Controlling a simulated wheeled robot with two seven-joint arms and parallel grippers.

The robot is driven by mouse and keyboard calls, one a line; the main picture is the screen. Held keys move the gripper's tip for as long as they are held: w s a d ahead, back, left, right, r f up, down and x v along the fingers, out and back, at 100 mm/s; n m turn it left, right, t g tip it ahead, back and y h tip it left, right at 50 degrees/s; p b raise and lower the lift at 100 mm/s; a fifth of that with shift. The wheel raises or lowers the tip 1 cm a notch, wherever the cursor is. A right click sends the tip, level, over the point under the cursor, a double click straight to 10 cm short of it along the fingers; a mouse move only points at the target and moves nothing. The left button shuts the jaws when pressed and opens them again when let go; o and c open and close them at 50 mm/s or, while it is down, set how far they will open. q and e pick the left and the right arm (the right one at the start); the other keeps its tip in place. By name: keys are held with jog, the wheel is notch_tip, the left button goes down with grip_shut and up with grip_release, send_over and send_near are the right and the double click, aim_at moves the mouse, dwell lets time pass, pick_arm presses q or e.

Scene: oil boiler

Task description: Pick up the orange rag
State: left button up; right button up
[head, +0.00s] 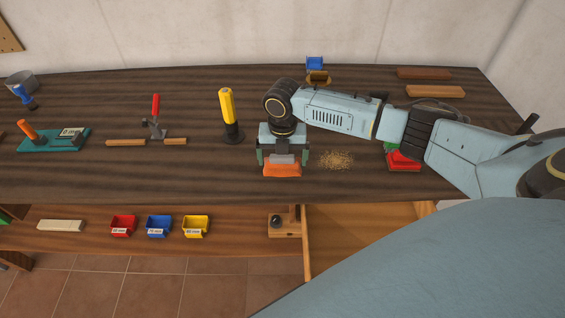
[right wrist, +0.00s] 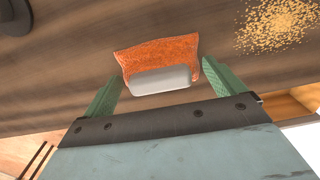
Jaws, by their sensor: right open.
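The orange rag (head: 283,170) lies on the dark wooden workbench near its front edge. In the right wrist view the rag (right wrist: 160,52) shows beyond a pale grey block-like piece (right wrist: 160,80) that covers its near part. My right gripper (head: 282,160) is open above the rag, pointing down. In the right wrist view its two green fingers (right wrist: 160,85) stand apart on either side of the rag's near end. I cannot tell whether the fingers touch the rag. My left gripper is not in view.
A pile of sawdust (head: 336,160) lies just right of the rag. A yellow-and-black bottle-like item (head: 229,115) stands to the left. A red item (head: 404,162) sits under my right arm. An open drawer (head: 350,218) is below the bench edge.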

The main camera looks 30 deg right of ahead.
jog(key=c, duration=1.1)
jog(key=shift+o, duration=0.2)
notch_tip(320, 180, up, 10)
jog(key=shift+r, duration=0.1)
jog(key=o, duration=0.4)
jog(key=c, duration=0.3)
